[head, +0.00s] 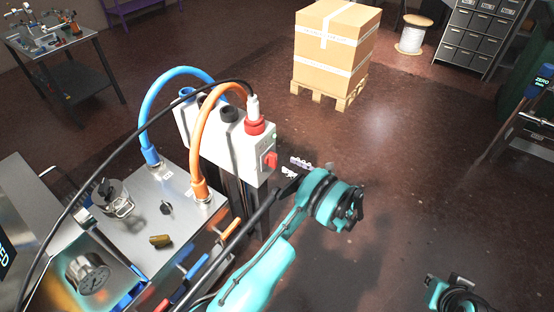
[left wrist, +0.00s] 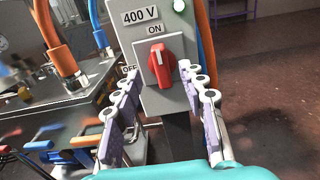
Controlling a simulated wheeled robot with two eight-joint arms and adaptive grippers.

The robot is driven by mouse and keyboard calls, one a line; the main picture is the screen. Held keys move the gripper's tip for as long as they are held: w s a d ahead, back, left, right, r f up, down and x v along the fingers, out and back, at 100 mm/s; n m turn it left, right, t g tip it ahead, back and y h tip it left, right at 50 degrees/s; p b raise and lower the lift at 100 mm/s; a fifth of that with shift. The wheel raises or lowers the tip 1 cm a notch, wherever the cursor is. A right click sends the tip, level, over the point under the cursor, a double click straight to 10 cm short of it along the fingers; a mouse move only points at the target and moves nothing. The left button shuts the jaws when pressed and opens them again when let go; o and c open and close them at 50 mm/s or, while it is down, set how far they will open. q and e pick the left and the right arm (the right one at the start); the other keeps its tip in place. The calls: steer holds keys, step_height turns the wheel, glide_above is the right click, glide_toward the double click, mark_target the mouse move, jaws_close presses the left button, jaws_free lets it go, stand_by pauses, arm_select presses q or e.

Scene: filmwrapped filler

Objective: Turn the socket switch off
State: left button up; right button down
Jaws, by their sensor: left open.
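The red socket switch (left wrist: 159,62) is on the front of a grey box (left wrist: 182,103) marked 400 V. Its handle stands upright, towards the ON label (left wrist: 154,29); the OFF label (left wrist: 129,70) is to its lower left. In the head view the switch (head: 270,160) shows at the box's right end. My left gripper (left wrist: 160,78) is open and empty, its purple-and-white fingers spread to either side of and below the switch, with no clear contact. In the head view the left gripper (head: 295,167) is just right of the box. My right gripper's fingers do not show.
A green light (left wrist: 179,6) is lit above the switch. A red plug (head: 254,122) with a black cable and blue and orange hoses (head: 207,125) rise by the box. A metal bench (head: 140,235) stands left.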

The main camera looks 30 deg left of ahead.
mark_target(277, 159)
arm_select(q)
steer(key=a+b, duration=0.1)
steer(key=a, duration=0.2)
steer(key=a+b, duration=0.1)
steer(key=a, duration=0.2)
steer(key=shift+w+a+f, duration=0.1)
steer(key=shift+w+a, duration=0.2)
steer(key=shift+a, duration=0.35)
jaws_close()
